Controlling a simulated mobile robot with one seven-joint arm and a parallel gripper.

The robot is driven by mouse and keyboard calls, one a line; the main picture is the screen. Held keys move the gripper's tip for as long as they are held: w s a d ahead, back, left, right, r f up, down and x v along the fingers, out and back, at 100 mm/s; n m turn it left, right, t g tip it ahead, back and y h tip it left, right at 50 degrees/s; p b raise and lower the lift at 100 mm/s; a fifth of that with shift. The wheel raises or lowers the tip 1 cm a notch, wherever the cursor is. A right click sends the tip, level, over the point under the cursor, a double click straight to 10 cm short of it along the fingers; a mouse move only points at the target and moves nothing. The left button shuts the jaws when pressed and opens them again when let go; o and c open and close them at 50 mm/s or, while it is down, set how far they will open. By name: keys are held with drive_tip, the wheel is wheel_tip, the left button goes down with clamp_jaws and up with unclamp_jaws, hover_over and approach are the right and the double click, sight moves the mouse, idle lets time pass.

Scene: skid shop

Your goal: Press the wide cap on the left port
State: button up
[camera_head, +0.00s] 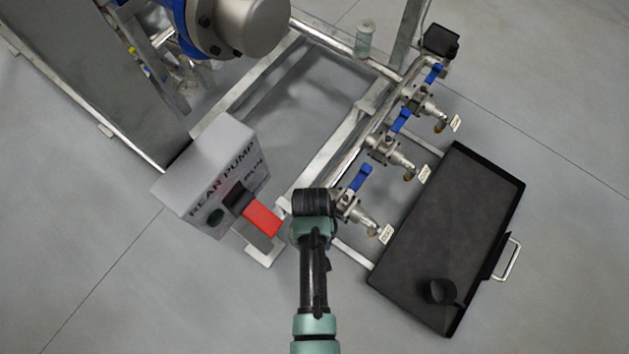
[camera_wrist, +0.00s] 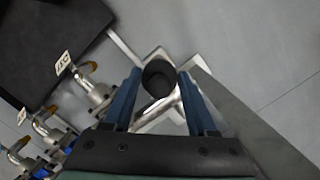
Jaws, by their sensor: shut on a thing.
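In the wrist view my gripper (camera_wrist: 160,74) has its two blue fingers on either side of a dark round cap (camera_wrist: 158,84) and is shut on it. The cap looks hollow from here. In the head view my arm covers the fingers and the cap. Three valve outlets with blue handles and paper tags run along the pipe. The lowest and leftmost port (camera_head: 374,231) is just right of my wrist, and its tag is too small to read surely. In the wrist view that port (camera_wrist: 90,68) lies left of the held cap, apart from it.
A black tray (camera_head: 470,190) lies right of the valves, with a black cup-like piece (camera_head: 438,292) in it. A grey pump box (camera_head: 205,165) with a red part (camera_head: 262,218) stands left of my wrist.

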drive_tip(key=shift+p, duration=0.3)
idle(0.6)
drive_tip(key=o, duration=1.5)
drive_tip(key=shift+r, duration=0.15)
drive_tip(key=shift+r+p, duration=3.4)
drive_tip(key=shift+p, duration=0.55)
drive_tip(key=shift+c, duration=0.3)
clamp_jaws()
